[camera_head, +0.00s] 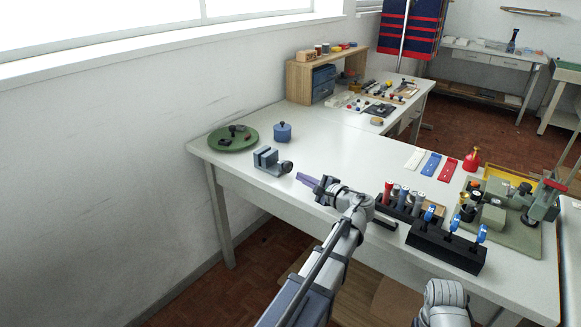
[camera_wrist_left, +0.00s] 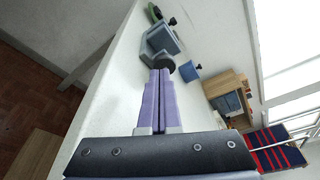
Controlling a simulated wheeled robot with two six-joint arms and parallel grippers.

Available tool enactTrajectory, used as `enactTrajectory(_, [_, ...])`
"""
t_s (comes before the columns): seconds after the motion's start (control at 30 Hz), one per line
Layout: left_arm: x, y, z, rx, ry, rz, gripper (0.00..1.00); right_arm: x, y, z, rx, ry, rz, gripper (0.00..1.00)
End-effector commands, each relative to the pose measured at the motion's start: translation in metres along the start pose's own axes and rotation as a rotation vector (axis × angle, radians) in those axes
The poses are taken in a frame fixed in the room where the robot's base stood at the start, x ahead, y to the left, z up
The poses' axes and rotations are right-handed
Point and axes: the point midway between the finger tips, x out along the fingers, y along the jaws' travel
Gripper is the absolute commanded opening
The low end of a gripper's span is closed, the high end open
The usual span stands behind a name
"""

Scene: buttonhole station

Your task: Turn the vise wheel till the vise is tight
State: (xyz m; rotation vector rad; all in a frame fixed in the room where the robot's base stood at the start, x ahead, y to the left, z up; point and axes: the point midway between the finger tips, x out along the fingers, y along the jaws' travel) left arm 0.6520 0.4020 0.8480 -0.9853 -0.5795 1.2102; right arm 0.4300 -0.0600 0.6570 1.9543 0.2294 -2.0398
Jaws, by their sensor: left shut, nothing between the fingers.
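The grey vise (camera_head: 266,157) stands on the white table near its left end. Its small dark wheel (camera_head: 287,166) faces right, towards my left gripper. My left gripper (camera_head: 300,177) is shut and empty, with its purple fingers pointing at the wheel from the right. In the left wrist view, the vise (camera_wrist_left: 158,41) and the wheel (camera_wrist_left: 165,63) lie just beyond the fingertips (camera_wrist_left: 160,73). The fingertips overlap the wheel's near edge there; I cannot tell whether they touch. In the head view a small gap shows. My right gripper is not in view.
A green round tray (camera_head: 222,144) and a blue pot (camera_head: 283,132) stand behind the vise. A black rack (camera_head: 447,247) with blue-topped tools and a spool holder (camera_head: 398,207) stand to the right. The table is clear around the vise's front. A wall runs behind.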

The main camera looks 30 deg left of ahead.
Motion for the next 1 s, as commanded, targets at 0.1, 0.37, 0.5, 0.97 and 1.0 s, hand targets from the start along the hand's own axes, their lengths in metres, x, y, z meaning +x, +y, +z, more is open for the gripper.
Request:
enactTrajectory(0.1, [-0.004,-0.016,-0.001,0.000,0.001,-0.001,0.00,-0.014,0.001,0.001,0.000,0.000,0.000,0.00])
enactTrajectory(0.37, [-0.005,-0.021,-0.003,0.000,0.000,0.000,0.00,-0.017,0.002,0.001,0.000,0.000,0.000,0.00])
enactTrajectory(0.5, [0.005,-0.021,0.000,0.000,-0.002,0.001,0.00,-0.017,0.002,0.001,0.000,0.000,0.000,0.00])
enactTrajectory(0.97, [0.054,-0.021,0.012,0.000,-0.001,0.001,0.00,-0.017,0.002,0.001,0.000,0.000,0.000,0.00])
enactTrajectory(1.0, [0.056,-0.021,0.012,0.000,-0.001,0.001,0.00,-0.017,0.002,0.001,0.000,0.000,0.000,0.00])
